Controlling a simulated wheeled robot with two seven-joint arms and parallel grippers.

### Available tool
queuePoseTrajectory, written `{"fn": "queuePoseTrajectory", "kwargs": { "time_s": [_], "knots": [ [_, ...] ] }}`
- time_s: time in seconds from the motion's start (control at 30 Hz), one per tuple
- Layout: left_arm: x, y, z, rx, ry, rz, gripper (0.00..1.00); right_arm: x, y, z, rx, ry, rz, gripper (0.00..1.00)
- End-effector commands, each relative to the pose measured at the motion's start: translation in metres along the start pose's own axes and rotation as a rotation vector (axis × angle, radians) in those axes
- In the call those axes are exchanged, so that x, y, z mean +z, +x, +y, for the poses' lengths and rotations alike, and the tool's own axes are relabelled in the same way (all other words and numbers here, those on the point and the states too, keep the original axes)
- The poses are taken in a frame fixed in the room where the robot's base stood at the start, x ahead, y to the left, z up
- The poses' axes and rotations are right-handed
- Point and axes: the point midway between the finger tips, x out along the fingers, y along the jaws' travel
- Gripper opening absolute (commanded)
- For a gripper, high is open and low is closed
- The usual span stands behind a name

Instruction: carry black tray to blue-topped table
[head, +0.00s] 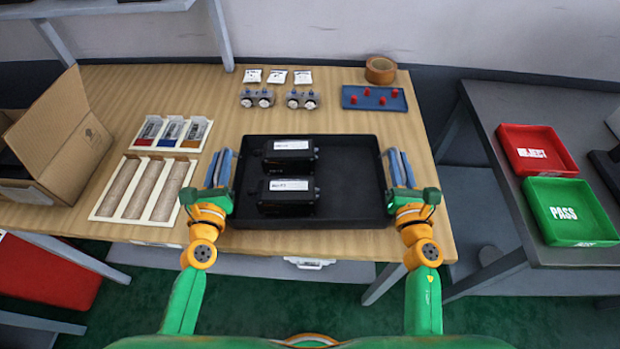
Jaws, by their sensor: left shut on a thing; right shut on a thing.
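The black tray (350,180) is at the front of a wood-topped table, with two black boxes (287,193) with white labels in its left half. I cannot tell whether the tray touches the tabletop. My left gripper (222,172) is shut on the tray's left side wall. My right gripper (399,170) is shut on the tray's right side wall. The fingers hide parts of both side walls. No blue-topped table shows in this view.
The wood-topped table (150,88) also bears a cardboard box (60,145), compartment trays (140,190), gauges (303,99), a blue mat with red pieces (374,97) and a tape roll (380,69). A grey table (510,225) at right holds red (536,150) and green (569,211) trays.

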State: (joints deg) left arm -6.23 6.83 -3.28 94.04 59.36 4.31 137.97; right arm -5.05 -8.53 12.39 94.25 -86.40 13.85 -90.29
Motion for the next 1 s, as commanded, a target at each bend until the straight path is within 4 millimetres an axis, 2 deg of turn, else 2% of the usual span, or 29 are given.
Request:
{"fn": "queuePoseTrajectory", "kwargs": {
  "time_s": [0.03, 0.37, 0.73, 1.0],
  "knots": [
    [0.0, 0.0, 0.005, 0.012, 0.006, -0.002, 0.0, -0.001, -0.001, -0.006, -0.016, -0.006, 0.001, 0.0],
    [0.004, 0.0, 0.005, 0.013, 0.006, -0.006, 0.0, 0.004, 0.0, -0.005, -0.015, -0.006, -0.002, 0.0],
    [0.052, 0.0, -0.005, 0.011, 0.005, -0.008, 0.0, 0.051, 0.0, 0.005, -0.013, -0.005, -0.003, 0.0],
    [0.052, 0.0, -0.005, 0.01, 0.004, -0.008, 0.0, 0.051, 0.0, 0.005, -0.011, -0.004, -0.002, 0.0]
  ]
}}
